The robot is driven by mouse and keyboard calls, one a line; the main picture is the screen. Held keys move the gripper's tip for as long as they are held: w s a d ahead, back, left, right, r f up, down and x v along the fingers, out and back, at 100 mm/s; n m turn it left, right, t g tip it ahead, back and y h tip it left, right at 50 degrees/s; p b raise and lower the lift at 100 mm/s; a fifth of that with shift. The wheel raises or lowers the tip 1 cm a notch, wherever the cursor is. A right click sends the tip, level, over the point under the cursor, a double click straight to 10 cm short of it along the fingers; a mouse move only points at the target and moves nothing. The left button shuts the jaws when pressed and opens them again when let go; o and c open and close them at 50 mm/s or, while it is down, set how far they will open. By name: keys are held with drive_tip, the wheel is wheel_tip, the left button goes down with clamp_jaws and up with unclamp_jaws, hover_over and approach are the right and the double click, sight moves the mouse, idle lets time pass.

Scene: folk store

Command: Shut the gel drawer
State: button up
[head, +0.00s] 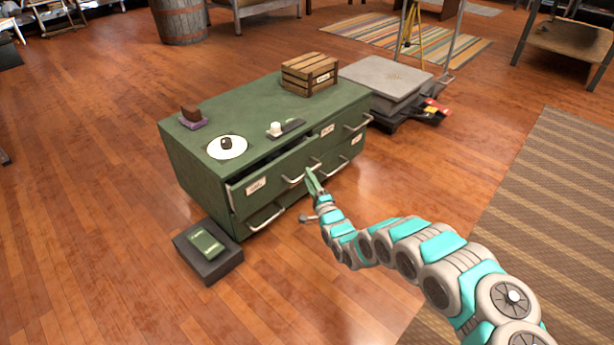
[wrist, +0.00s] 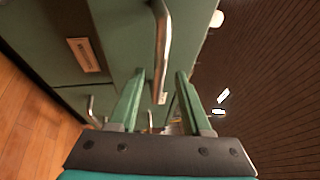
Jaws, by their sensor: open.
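The green cabinet (head: 215,175) has several drawers with metal bar handles. Its upper left drawer (head: 275,177) stands pulled out, with a dark gap behind its front. Its white label (head: 256,186) is too small to read surely, so I cannot tell that it is the gel drawer. My gripper (head: 311,180) is at the right end of this drawer's front, near its handle (head: 301,173). In the wrist view my gripper (wrist: 160,77) is open, its two green fingers either side of the lower end of a bar handle (wrist: 163,45). Contact is unclear.
On the cabinet top are a wooden crate (head: 309,73), a white disc (head: 227,152) with a dark item, and small items. A dark box (head: 207,262) with a green item stands on the floor at front left. A platform scale (head: 385,78) is behind right.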

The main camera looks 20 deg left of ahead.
drive_tip(key=shift+x, duration=1.45)
drive_tip(key=shift+c, duration=0.3)
clamp_jaws()
